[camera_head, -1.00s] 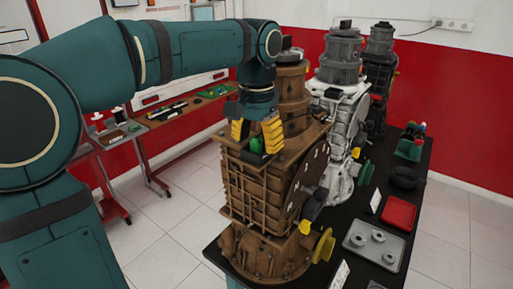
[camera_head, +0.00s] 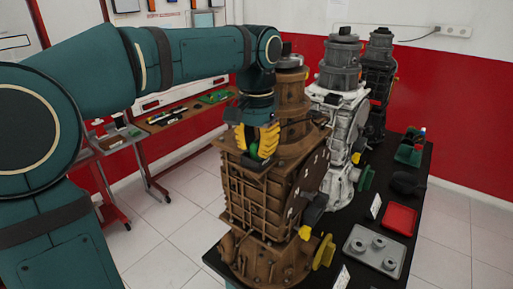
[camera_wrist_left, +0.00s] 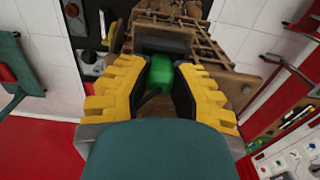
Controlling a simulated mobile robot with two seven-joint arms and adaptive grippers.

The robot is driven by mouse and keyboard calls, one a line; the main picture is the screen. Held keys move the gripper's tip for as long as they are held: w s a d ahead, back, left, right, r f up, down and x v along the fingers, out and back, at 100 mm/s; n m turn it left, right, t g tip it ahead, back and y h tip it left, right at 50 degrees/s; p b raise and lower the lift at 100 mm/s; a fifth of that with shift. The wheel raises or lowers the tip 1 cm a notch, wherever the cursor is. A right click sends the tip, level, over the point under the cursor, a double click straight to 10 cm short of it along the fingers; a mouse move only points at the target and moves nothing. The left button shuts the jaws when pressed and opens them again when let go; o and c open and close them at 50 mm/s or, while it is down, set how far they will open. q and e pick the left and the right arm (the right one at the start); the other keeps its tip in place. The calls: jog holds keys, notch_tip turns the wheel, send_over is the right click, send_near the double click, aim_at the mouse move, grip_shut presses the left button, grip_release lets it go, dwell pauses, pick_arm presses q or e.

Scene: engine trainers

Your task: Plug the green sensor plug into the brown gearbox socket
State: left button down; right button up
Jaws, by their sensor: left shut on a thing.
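The brown gearbox (camera_head: 262,193) stands upright at the near end of the black table. My left gripper (camera_head: 256,152), with yellow and black fingers, points down at its upper left part. It is shut on the green sensor plug (camera_head: 253,151). In the left wrist view, the green plug (camera_wrist_left: 160,74) sits between the two fingertips (camera_wrist_left: 160,84), and a dark block (camera_wrist_left: 162,40) lies just beyond it on the gearbox. I cannot tell whether that block is the socket, or whether the plug touches it. My right gripper is not in view.
A white-grey gearbox (camera_head: 338,118) and a dark one (camera_head: 377,82) stand behind the brown one. A grey tray with round parts (camera_head: 374,251) and a red tray (camera_head: 399,219) lie on the black table (camera_head: 424,200) to the right. Side benches stand at the left.

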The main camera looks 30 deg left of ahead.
aim_at(256, 142)
pick_arm(q)
notch_tip(256, 142, up, 10)
jog(key=shift+f+p, duration=0.1)
jog(key=shift+p, duration=1)
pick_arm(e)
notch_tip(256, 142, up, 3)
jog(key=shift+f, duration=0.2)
pick_arm(q)
jog(key=shift+f, duration=0.1)
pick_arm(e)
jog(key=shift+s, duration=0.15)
